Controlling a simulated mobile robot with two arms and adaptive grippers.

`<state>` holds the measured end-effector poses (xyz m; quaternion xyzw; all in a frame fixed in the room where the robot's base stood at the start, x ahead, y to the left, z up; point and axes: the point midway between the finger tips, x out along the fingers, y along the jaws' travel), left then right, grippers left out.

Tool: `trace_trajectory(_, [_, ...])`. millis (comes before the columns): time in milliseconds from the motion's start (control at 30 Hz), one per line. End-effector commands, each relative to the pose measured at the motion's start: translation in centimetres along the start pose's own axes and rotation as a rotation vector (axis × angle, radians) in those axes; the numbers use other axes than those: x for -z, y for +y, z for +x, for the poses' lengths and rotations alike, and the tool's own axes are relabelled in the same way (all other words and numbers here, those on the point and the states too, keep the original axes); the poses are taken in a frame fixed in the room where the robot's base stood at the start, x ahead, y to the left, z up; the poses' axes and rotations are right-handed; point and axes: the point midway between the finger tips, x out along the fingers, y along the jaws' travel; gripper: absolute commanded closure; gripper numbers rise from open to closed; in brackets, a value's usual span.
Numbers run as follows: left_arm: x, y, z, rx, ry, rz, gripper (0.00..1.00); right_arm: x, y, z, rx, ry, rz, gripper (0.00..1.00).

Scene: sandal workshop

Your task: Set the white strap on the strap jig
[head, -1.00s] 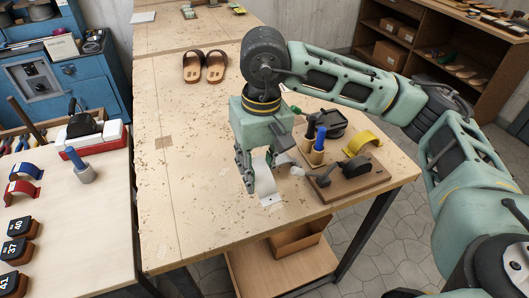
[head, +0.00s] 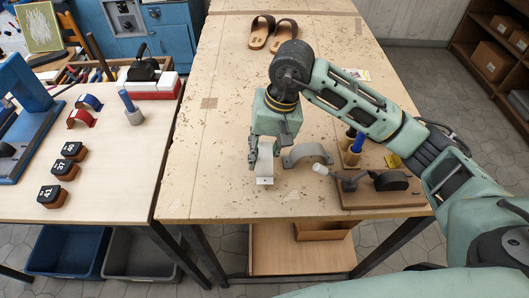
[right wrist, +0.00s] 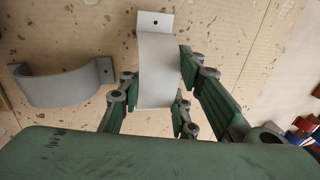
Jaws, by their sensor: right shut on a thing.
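My right gripper (head: 264,160) is shut on the white strap (head: 265,173), a pale curved band with a flat, holed end tab. In the right wrist view the white strap (right wrist: 158,70) stands between the green finger pads (right wrist: 188,85). I cannot tell whether its lower end touches the table. My left gripper is out of view.
A grey arched strap (head: 307,154) lies between gripper and jig, close beside the held strap. Blue-topped tool (head: 355,148) and a mostly hidden yellow strap (head: 393,160) are behind the jig. Sandals (head: 273,34) lie far back. The table's (head: 215,170) left side is clear.

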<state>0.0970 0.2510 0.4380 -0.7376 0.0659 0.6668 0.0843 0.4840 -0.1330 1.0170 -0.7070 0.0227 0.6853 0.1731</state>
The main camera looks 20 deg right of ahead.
Motion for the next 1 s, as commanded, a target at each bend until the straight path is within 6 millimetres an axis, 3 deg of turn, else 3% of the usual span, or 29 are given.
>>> trace_trajectory(100, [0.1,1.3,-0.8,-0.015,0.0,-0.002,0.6,-0.1,0.3,1.5,-0.001,-0.005,0.002,0.98])
trace_trajectory(267, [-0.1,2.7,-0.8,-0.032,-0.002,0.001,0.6,0.0,0.5,2.2,0.0,0.0,0.0,0.98])
trace_trajectory(567, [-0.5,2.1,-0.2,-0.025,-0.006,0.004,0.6,0.0,0.6,2.5,0.0,0.0,-0.001,0.98])
trace_trajectory(600, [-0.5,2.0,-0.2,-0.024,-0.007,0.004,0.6,0.0,0.5,2.5,0.0,0.0,-0.001,0.74])
trace_trajectory(833, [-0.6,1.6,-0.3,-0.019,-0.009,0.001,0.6,0.0,0.5,2.4,0.0,0.0,0.0,0.54])
trace_trajectory(1000, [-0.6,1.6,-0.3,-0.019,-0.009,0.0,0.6,0.0,0.5,2.4,0.0,0.0,0.0,0.53])
